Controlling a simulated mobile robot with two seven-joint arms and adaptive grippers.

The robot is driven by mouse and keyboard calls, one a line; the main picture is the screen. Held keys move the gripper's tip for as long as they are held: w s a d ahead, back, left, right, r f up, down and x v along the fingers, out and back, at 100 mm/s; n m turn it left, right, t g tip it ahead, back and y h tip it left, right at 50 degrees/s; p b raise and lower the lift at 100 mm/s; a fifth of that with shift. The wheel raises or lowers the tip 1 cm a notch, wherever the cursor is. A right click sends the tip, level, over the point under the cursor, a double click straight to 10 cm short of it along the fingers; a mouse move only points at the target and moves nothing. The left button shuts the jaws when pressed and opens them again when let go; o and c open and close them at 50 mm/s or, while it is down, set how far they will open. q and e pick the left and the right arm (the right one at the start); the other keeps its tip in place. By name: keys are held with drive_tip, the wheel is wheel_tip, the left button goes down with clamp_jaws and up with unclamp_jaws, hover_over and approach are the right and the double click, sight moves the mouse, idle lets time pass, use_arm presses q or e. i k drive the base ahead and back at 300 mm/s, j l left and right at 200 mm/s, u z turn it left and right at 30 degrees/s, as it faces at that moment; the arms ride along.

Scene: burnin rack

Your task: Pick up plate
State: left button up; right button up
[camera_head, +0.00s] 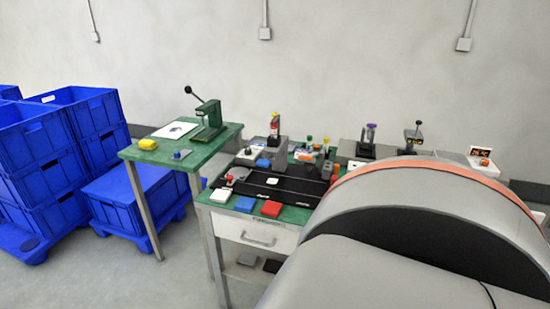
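I cannot tell for sure which thing is the plate. A small flat red piece (271,209) and a small flat blue piece (245,204) lie near the front edge of the right green-topped workbench (221,213). A flat white sheet or plate (170,131) lies on the smaller left green table (195,159). Neither of my grippers is in view. A large grey arm link of mine fills the lower right and hides part of the workbench.
Stacked blue crates (45,160) fill the left. Bare floor shows in front.

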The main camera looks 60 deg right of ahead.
sight(270, 209)
drive_tip(key=z, duration=1.7)
